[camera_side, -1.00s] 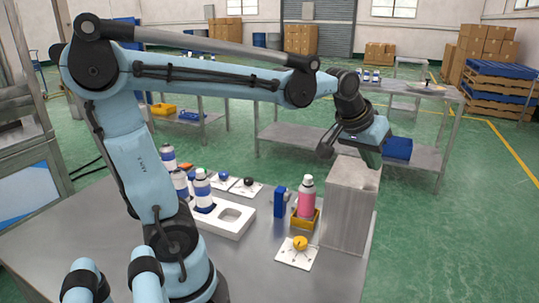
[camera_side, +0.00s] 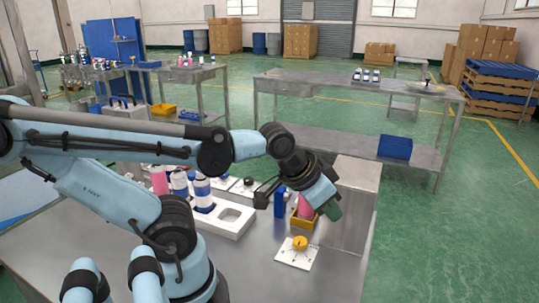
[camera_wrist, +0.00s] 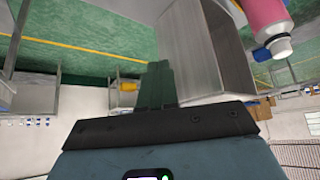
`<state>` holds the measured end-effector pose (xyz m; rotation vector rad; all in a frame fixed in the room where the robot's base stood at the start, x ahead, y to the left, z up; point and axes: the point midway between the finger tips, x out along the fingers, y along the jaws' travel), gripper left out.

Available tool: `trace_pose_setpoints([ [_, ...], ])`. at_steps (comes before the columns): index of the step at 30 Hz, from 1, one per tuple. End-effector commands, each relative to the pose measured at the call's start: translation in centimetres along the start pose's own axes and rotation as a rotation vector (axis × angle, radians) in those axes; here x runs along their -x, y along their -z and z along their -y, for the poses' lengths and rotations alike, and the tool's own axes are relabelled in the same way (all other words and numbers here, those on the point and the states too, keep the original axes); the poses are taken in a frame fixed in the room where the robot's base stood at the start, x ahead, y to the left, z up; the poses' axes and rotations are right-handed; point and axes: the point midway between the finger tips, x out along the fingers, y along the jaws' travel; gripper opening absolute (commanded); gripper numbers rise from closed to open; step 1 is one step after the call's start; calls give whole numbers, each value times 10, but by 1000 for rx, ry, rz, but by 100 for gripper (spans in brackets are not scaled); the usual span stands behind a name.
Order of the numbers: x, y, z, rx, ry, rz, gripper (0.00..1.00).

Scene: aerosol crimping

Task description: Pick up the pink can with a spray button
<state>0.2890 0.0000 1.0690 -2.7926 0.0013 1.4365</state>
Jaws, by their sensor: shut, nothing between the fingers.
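The pink can (camera_side: 305,206) stands in a small yellow holder (camera_side: 300,222) on the metal table, partly hidden behind my gripper (camera_side: 335,211). In the wrist view, the can (camera_wrist: 264,14) with its white top (camera_wrist: 278,46) is at the upper right, apart from my fingers. My gripper (camera_wrist: 157,78) is shut and empty, and its fingers show as a dark green block in the middle of the wrist view. It hangs beside the can, between it and the grey block.
The tall grey block (camera_side: 354,222) stands close to the right of the can. A blue fixture (camera_side: 280,203) stands to its left. A white plate with a yellow knob (camera_side: 299,246) lies in front. Blue-and-white cans (camera_side: 203,192) and a white tray (camera_side: 229,218) are farther left.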

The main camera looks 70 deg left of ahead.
Motion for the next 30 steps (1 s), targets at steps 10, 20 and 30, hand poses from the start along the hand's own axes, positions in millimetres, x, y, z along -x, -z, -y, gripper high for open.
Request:
trace_pose_setpoints([
  [10, 0, 0, 0, 1, 0, 0, 34],
  [20, 0, 0, 0, 1, 0, 0, 57],
  [30, 26, 18, 0, 1, 0, 0, 57],
])
